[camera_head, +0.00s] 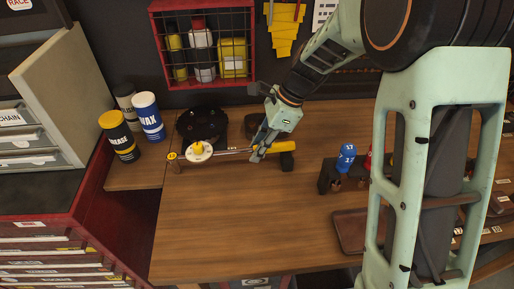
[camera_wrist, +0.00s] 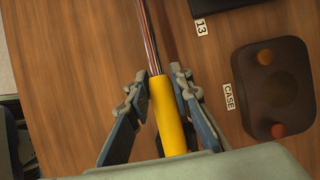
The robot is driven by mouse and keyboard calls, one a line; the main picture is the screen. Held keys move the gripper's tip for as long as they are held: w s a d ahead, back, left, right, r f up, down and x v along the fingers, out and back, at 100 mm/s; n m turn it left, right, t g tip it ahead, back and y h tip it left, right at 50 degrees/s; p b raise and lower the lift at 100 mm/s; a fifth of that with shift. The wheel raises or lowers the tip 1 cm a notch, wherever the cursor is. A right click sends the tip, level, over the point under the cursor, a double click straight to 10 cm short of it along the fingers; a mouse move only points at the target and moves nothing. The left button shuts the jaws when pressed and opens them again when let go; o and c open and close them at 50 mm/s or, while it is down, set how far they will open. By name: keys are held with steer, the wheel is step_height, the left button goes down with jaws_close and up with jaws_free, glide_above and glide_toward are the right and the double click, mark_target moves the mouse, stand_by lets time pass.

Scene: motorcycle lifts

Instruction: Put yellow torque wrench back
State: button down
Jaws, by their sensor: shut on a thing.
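The yellow torque wrench (camera_head: 273,147) lies crosswise above the back left of the wooden bench, with a pale round dial (camera_head: 199,152) toward its left end. In the wrist view its yellow handle (camera_wrist: 168,115) runs between my fingers, with the metal shaft going up the picture. My gripper (camera_head: 258,152) is shut on the handle; its fingertips also show in the wrist view (camera_wrist: 159,82). Dark blocks show under both ends of the wrench, but I cannot tell whether it rests on them. The handle's rear end is hidden in the wrist view.
Yellow-black and blue cans (camera_head: 149,117) stand left of the wrench. A dark round object (camera_head: 202,122) sits behind it. A blue-topped item on a dark stand (camera_head: 345,160) and a brown tray (camera_head: 350,229) are to the right. The front middle of the bench (camera_head: 235,220) is clear.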

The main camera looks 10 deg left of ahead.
steer(key=shift+f, duration=0.4)
stand_by(0.4)
steer(key=c, duration=1.7)
jaws_free()
steer(key=shift+o, duration=0.2)
steer(key=v, duration=1.2)
